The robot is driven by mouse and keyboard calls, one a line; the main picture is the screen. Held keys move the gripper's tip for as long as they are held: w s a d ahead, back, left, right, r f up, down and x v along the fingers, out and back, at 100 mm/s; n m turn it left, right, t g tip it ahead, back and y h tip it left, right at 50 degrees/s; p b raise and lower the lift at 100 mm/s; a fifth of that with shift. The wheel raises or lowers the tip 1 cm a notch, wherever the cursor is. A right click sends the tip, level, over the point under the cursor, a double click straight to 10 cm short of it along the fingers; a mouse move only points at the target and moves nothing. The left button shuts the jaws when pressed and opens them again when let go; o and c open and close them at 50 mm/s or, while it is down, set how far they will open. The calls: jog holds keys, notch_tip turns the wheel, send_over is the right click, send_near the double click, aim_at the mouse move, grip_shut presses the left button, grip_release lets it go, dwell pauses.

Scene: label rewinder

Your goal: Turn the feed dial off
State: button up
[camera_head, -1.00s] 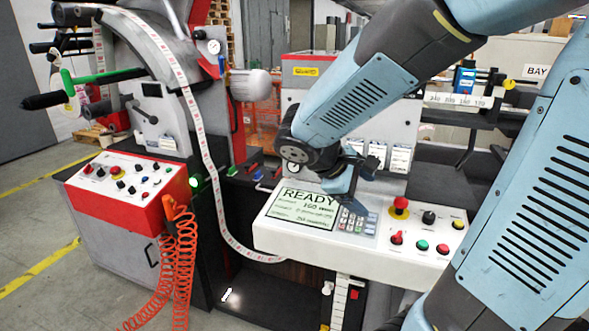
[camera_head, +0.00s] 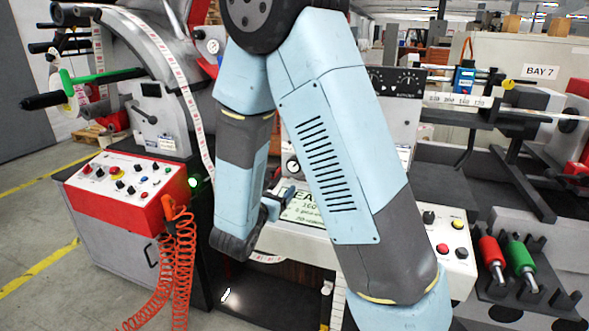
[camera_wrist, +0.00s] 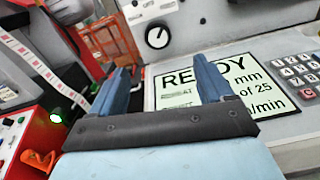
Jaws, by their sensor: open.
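A dial at the same place shows in the head view (camera_head: 292,166), just above the display. I cannot read a feed label on it. My gripper (camera_wrist: 162,78) is open, with its two blue fingers apart and nothing between them. It also shows in the head view (camera_head: 281,200), partly hidden by my arm, near the display's left end. The fingers look apart from the dial.
The READY display (camera_wrist: 212,82) and keypad (camera_wrist: 298,72) lie beneath and right of my fingers. A label strip (camera_head: 193,95) hangs at left. A red control box (camera_head: 118,195) with an orange coiled cord (camera_head: 180,255) stands farther left. Red and green rollers (camera_head: 520,258) are at right.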

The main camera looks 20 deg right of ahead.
aim_at(293, 167)
jog(key=shift+w+d, duration=0.15)
jog(key=shift+w, duration=0.35)
jog(key=x, duration=1.2)
jog(key=shift+w+d, duration=0.15)
jog(key=shift+w, duration=0.2)
jog(key=shift+c, duration=0.3)
